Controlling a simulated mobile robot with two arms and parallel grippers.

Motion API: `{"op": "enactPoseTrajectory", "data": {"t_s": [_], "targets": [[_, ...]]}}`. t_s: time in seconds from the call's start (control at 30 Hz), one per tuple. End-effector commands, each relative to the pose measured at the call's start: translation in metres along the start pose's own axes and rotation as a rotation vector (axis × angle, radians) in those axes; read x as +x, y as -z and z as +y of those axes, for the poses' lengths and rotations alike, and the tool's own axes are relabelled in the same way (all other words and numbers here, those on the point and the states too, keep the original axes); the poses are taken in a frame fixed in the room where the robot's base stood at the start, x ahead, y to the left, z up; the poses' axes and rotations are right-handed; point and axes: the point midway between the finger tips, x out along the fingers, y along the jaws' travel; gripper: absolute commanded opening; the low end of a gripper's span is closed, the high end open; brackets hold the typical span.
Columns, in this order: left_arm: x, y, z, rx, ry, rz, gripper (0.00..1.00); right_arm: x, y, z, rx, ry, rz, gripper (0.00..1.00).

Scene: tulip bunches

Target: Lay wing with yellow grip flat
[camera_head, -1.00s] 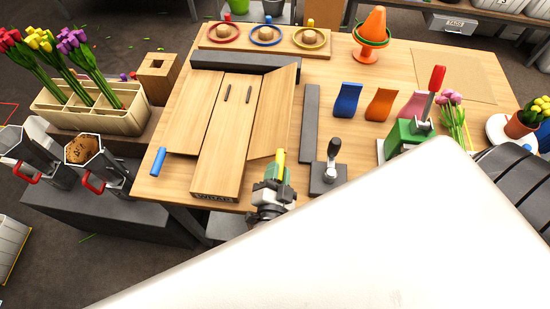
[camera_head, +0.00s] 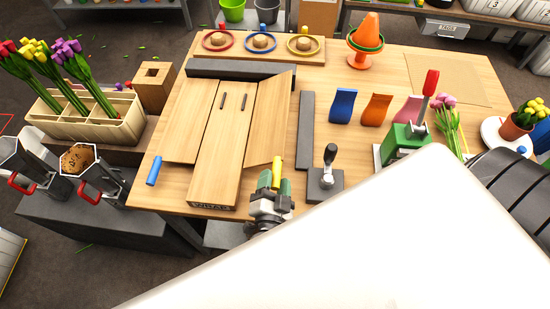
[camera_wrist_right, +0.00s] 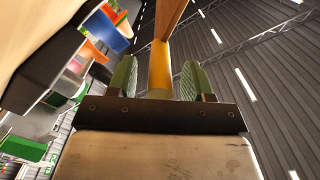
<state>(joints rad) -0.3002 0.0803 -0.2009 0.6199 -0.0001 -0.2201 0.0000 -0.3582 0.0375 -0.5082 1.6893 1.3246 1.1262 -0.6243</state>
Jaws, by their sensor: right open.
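The wooden wrap board (camera_head: 222,160) lies on the table. Its right wing (camera_head: 272,110) looks tilted, with its outer edge raised; the wing also shows edge-on in the right wrist view (camera_wrist_right: 166,20). The yellow grip (camera_head: 277,172) is at the wing's near end. My right gripper (camera_head: 275,184) is open, its green pads on either side of the yellow grip. In the right wrist view the grip (camera_wrist_right: 160,68) stands between the pads, with gaps visible on both sides. My left gripper is not in view.
The left wing (camera_head: 190,122) has a blue grip (camera_head: 154,170). A dark bar (camera_head: 240,69) runs behind the board. Right of the wing are a dark strip (camera_head: 305,130), a black-knobbed lever (camera_head: 327,170) and a green press (camera_head: 400,145). A flower box (camera_head: 85,120) stands at left.

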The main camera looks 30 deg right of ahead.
Motion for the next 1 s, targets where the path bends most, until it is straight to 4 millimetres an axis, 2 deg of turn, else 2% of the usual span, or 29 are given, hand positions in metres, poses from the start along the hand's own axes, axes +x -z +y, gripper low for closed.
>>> {"op": "enactPoseTrajectory", "data": {"t_s": [0.3,0.5,0.67,0.9,0.93,1.0], "targets": [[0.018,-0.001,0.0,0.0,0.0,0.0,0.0,-0.061,-0.003,0.003,0.001,-0.005,-0.005,0.51],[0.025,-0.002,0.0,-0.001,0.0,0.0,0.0,-0.091,-0.002,0.002,-0.001,-0.003,-0.002,0.51],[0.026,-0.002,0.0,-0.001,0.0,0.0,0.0,-0.102,-0.001,0.001,-0.001,-0.002,-0.001,0.51],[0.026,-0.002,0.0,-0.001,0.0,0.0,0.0,-0.103,0.0,0.0,-0.001,-0.001,0.0,0.51],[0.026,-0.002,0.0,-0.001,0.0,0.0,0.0,-0.103,0.0,0.0,-0.001,-0.001,0.0,0.49],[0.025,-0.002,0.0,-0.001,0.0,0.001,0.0,-0.102,-0.001,-0.001,0.0,0.007,-0.004,0.38]]}}
